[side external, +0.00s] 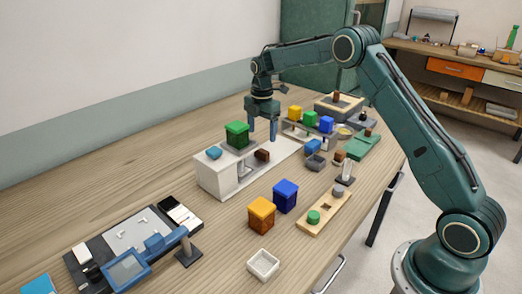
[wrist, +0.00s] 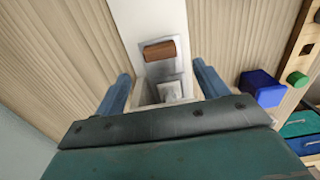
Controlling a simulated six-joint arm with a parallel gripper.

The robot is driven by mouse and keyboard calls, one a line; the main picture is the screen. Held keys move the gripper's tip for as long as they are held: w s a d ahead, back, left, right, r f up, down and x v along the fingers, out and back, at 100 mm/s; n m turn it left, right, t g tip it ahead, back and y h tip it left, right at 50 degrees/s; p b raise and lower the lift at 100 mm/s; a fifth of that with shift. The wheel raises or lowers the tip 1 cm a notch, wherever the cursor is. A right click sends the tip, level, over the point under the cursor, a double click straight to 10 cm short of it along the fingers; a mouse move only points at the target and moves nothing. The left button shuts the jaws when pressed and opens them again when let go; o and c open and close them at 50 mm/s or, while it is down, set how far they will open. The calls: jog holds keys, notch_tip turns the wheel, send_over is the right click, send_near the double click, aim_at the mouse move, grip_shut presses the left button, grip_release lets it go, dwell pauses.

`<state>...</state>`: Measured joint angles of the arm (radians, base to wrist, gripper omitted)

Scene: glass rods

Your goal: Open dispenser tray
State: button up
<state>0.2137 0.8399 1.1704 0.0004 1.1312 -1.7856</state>
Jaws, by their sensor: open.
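The white dispenser (side external: 215,180) stands at the middle left of the table in the side external view, with a green box (side external: 237,133) and a light blue piece (side external: 214,153) on top. A brown block-like handle (side external: 262,155) sits at its right side; it also shows in the wrist view (wrist: 160,50), on a pale grey plate. I cannot tell whether the dispenser tray is open. My gripper (side external: 262,135) points down, open and empty, just above and behind the handle. In the wrist view its two blue fingers (wrist: 163,88) are spread wide, with the handle beyond them, apart.
A blue box (side external: 285,196) and an orange box (side external: 261,212) stand in front of the dispenser, near a white bin (side external: 263,264). A wooden board (side external: 324,212) lies to their right. A rack of coloured boxes (side external: 310,120) stands behind.

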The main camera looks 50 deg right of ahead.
aim_at(262, 150)
notch_tip(262, 150, down, 8)
jog(key=shift+f, duration=0.1)
dwell(0.4)
jog(key=shift+c, duration=0.2)
jog(key=c, duration=1.3)
jog(key=d, duration=1.4)
jog(key=shift+d, duration=0.35)
jog(key=shift+c, duration=0.2)
jog(key=o, duration=1.4)
